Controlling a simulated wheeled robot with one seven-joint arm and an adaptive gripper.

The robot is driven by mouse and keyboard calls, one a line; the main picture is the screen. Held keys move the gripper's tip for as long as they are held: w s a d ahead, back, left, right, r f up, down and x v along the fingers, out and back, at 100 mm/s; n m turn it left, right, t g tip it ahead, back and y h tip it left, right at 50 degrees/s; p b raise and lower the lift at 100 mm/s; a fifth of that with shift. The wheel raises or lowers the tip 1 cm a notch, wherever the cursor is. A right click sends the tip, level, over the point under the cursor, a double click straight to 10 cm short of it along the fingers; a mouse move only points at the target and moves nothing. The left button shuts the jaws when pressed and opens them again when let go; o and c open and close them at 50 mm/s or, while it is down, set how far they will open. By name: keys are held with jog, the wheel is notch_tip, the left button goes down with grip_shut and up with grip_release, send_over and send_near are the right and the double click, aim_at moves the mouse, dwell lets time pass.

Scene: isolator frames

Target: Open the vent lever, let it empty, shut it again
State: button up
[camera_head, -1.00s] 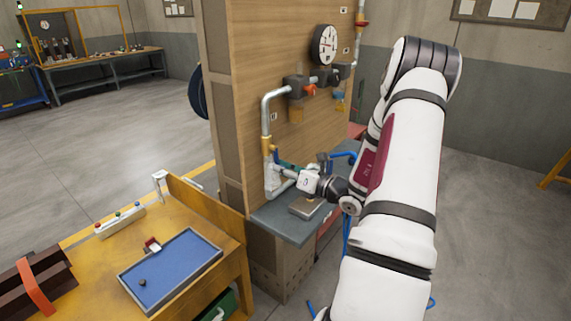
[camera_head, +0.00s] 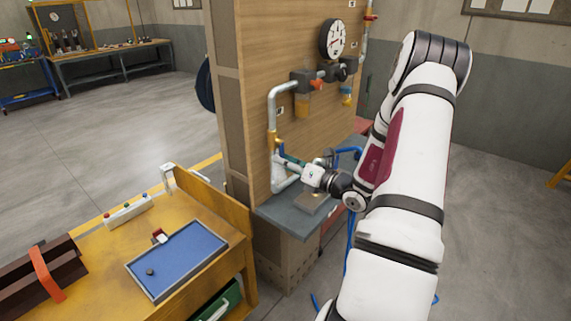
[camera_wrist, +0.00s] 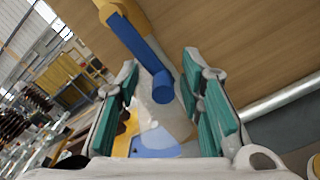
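The vent lever (camera_wrist: 145,50) is a blue bar with a round end, on a yellow valve body (camera_wrist: 103,10) in the wrist view. In the head view the yellow valve (camera_head: 272,139) sits on the grey pipe (camera_head: 270,112) on the wooden panel, and the lever is mostly too small to make out. My gripper (camera_wrist: 163,88) is open. Its teal finger pads stand on both sides of the lever's round end, with gaps visible. In the head view my gripper (camera_head: 290,161) is at the pipe just below the valve.
A round gauge (camera_head: 333,38) is on the panel, its reading too small to tell. An orange-red handle (camera_head: 317,85) is on the upper pipe. A grey shelf (camera_head: 283,215) lies below my gripper. A yellow bench (camera_head: 200,203) with a blue tray (camera_head: 180,258) stands at left.

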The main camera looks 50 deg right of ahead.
jog(key=shift+f, duration=0.1)
jog(key=s, duration=1.2)
jog(key=shift+d, duration=0.4)
jog(key=w+a+r+n+g+y, duration=0.1)
jog(key=a+r+n+g+y, duration=0.25)
jog(key=a+n, duration=0.45)
jog(key=w+a+r+n+g+y, duration=0.1)
jog(key=a+r+n+g+y, duration=0.3)
jog(key=a, duration=0.6)
jog(key=w+a+r+n+g+y, duration=0.15)
jog(key=a+n+g, duration=0.25)
jog(key=a+n, duration=0.45)
jog(key=s+a+r+n+g+h, duration=0.2)
jog(key=s+a+n+g+h, duration=0.25)
jog(key=s+a+n, duration=0.4)
jog(key=s+r+n+t+h, duration=0.3)
jog(key=s+r+n+h, duration=0.2)
jog(key=n, duration=0.8)
jog(key=shift+a+r+h, duration=0.3)
jog(key=shift+r+h, duration=0.05)
jog(key=shift+r, duration=0.3)
